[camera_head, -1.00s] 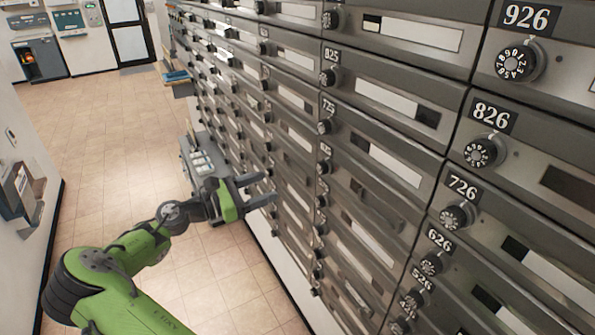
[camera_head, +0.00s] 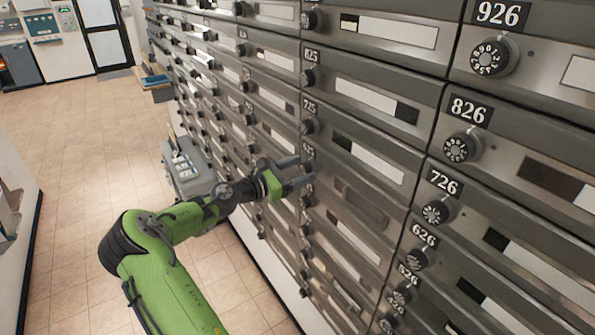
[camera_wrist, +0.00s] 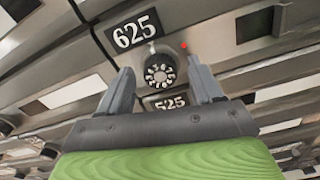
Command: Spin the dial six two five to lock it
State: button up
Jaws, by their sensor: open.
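The 625 dial (camera_wrist: 160,72) is a round black knob with white digits, under the black 625 label (camera_wrist: 136,30) in the wrist view. A small red light (camera_wrist: 184,45) glows to the upper right of it. My gripper (camera_wrist: 160,68) is open, with one finger on each side of the dial; I cannot tell whether either touches it. In the head view my gripper (camera_head: 305,169) is at the 625 column's dial, and its fingers largely hide that dial.
The 525 label (camera_wrist: 171,102) is just below the dial, partly hidden by my gripper. More dials, such as the 725 dial (camera_head: 308,127) and 626 dial (camera_head: 417,258), stick out nearby. A grey box (camera_head: 188,168) stands left of my gripper. The tiled floor (camera_head: 90,200) is open.

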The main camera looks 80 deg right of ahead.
jog(key=c, duration=1.1)
jog(key=shift+o, duration=0.2)
